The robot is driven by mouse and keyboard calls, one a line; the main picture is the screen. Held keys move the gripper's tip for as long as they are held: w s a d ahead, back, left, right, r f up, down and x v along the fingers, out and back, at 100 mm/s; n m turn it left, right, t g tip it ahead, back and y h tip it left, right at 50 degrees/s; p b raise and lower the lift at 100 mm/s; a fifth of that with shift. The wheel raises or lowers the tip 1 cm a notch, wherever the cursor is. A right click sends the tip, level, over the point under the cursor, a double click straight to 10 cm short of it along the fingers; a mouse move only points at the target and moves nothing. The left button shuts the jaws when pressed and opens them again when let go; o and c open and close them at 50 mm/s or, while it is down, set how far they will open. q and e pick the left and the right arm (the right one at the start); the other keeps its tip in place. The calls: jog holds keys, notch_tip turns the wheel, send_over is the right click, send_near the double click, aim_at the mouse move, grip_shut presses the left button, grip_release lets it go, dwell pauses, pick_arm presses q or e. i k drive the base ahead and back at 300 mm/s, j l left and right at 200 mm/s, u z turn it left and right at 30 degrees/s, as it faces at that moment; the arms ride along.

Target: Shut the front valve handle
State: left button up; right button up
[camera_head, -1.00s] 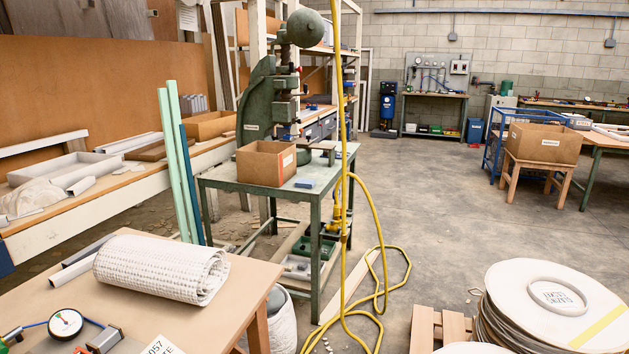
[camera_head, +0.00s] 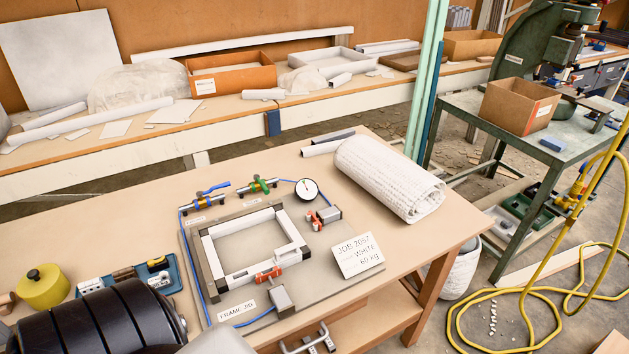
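A small brass-coloured valve with a blue handle (camera_head: 214,188) sits at the back left corner of the frame jig (camera_head: 190,262) on the workbench. A second valve with a green handle (camera_head: 259,184) sits to its right, along the same blue air line. The blue handle slants up to the right; the green one looks tilted across its valve. I cannot tell from the picture which one is the front valve, or whether either is open or shut.
A pressure gauge (camera_head: 307,190), a white frame (camera_head: 291,227), a job card (camera_head: 356,255) and a white roll (camera_head: 388,178) lie on the bench (camera_head: 120,240). A blue tool tray (camera_head: 178,270) and yellow pot (camera_head: 42,287) are at left. A yellow hose (camera_head: 460,315) loops on the floor.

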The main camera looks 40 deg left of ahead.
aim_at(199, 194)
jog(key=u, duration=1.95)
jog(key=i+l+z, duration=0.2)
jog(key=l+z, duration=0.25)
jog(key=l, duration=0.1)
